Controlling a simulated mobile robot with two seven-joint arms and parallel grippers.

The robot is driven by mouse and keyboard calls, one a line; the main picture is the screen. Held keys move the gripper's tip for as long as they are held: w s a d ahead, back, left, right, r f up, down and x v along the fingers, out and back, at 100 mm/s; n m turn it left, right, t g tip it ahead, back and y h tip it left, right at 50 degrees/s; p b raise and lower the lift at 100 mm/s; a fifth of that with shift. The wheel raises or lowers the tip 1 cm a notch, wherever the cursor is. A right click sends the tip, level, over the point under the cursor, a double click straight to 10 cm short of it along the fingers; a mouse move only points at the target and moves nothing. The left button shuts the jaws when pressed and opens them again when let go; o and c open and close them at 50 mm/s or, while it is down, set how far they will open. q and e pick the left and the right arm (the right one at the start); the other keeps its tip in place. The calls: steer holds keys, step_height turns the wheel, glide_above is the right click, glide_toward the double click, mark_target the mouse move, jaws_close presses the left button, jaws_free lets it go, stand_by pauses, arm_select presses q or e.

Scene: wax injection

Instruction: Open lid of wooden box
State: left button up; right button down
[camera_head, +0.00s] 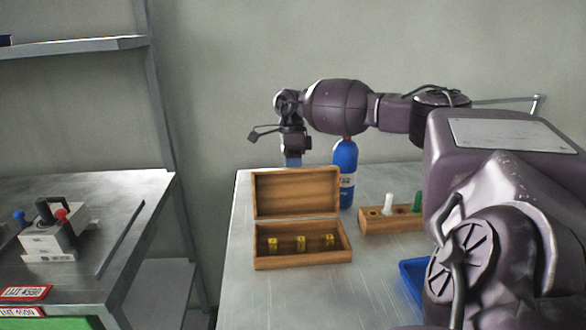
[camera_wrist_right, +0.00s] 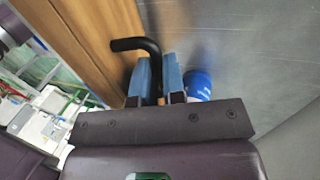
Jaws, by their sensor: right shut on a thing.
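The wooden box (camera_head: 303,259) stands on the metal table with its lid (camera_head: 296,193) raised roughly upright at the back. Several small yellow pieces (camera_head: 301,243) sit inside it. My right gripper (camera_head: 292,161) is behind the lid's top edge, its blue fingers pointing down. In the right wrist view the fingers (camera_wrist_right: 159,75) are shut on a black bent handle (camera_wrist_right: 136,44) beside the wooden lid (camera_wrist_right: 85,40). The handle is hidden by the lid in the head view. My left gripper is not in view.
A blue bottle (camera_head: 345,174) stands just right of my right gripper. A wooden block with coloured pegs (camera_head: 388,221) and a blue tray (camera_head: 414,280) are right of the box. Another table (camera_head: 110,213) with a device is at left. The table's left strip is clear.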

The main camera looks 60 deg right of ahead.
steer(key=shift+d+f, duration=0.2)
steer(key=shift+f, duration=0.65)
steer(key=c, duration=1.6)
jaws_free()
steer(key=o, duration=0.4)
steer(key=shift+w+d+f, duration=0.25)
steer(key=shift+w+f, duration=0.05)
steer(key=shift+r, duration=0.45)
steer(key=shift+r, duration=0.25)
steer(key=v, duration=1)
steer(key=shift+r+b, duration=0.3)
steer(key=shift+r, duration=0.05)
steer(key=shift+w, duration=0.1)
